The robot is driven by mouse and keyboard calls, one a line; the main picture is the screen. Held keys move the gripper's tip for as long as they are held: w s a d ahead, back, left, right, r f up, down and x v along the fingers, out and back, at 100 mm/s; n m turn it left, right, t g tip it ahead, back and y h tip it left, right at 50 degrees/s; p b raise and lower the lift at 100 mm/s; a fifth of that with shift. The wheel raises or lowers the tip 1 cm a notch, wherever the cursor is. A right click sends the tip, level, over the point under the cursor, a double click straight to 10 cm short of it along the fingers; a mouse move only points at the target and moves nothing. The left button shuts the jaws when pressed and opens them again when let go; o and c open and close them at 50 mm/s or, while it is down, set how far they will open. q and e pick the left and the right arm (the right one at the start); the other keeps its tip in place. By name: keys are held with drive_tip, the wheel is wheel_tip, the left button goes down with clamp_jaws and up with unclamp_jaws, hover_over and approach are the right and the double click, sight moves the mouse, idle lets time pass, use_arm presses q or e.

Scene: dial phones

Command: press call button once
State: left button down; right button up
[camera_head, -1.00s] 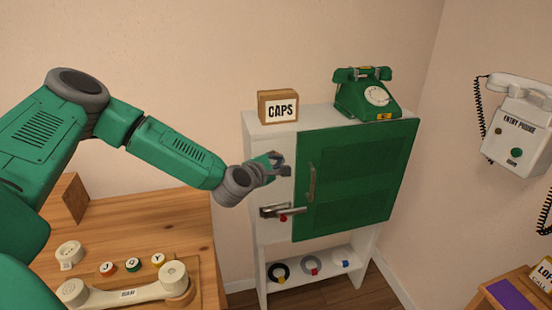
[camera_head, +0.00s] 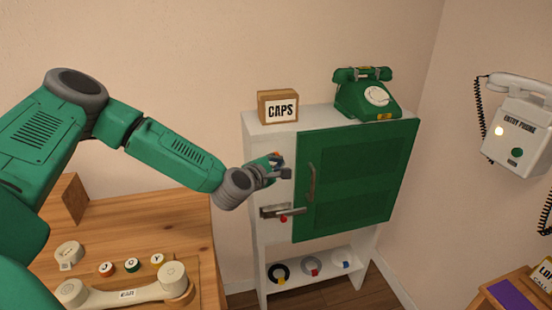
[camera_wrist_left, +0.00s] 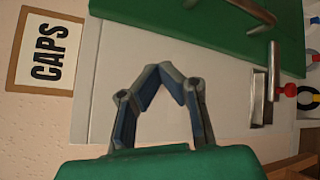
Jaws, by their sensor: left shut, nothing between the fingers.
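A partly cut-off sign (camera_head: 544,275) at the lower right edge reads "LOF" with "CALL" beneath it; no button shows beside it. The white entry phone (camera_head: 520,125) on the right wall has a lit lamp (camera_head: 499,131) and a dark green round button (camera_head: 516,153); whether this is the call button I cannot tell. My left gripper (camera_head: 284,168) is in front of the white left part of the cabinet, far left of the entry phone. In the left wrist view its fingertips (camera_wrist_left: 165,72) meet, with nothing between them. My right gripper is not in view.
The white cabinet (camera_head: 270,228) has a green door (camera_head: 356,180), a handle and a latch (camera_head: 282,212) near the gripper. A CAPS box (camera_head: 278,106) and green dial phone (camera_head: 366,94) stand on top. A wooden desk (camera_head: 150,220) bears a cream handset (camera_head: 125,294).

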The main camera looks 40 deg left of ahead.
use_arm(q)
drive_tip(key=shift+s+d, duration=0.15)
drive_tip(key=shift+d, duration=0.1)
drive_tip(key=shift+s+d, duration=1.6)
drive_tip(key=shift+d, duration=0.2)
